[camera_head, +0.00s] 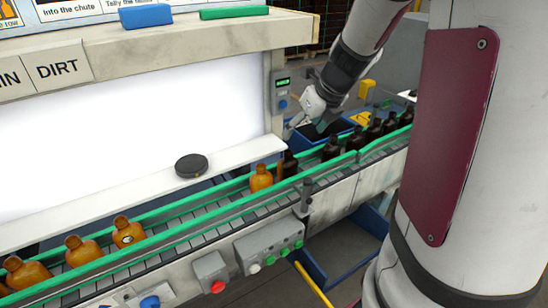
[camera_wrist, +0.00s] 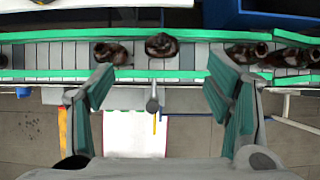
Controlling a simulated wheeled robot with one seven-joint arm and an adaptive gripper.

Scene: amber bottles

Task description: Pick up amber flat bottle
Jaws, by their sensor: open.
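Several light amber bottles stand on the conveyor in the head view, one near the middle (camera_head: 261,179) and others at the left (camera_head: 128,232). Several dark brown bottles (camera_head: 331,148) stand further right. I cannot tell for sure which one is the flat bottle. My gripper (camera_head: 308,128) is above the conveyor's far side, by the dark bottles. In the wrist view my gripper (camera_wrist: 160,92) is open and empty. Dark bottles show beyond its fingertips, one nearly centred (camera_wrist: 162,45), one to the left (camera_wrist: 110,53) and others to the right (camera_wrist: 246,52).
Green rails (camera_head: 200,207) border the conveyor on both sides. A white lit panel with a ledge (camera_head: 120,205) stands behind it, holding a dark round puck (camera_head: 191,165). A post with a display (camera_head: 281,90) is close to my gripper. A blue bin (camera_head: 344,126) lies behind.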

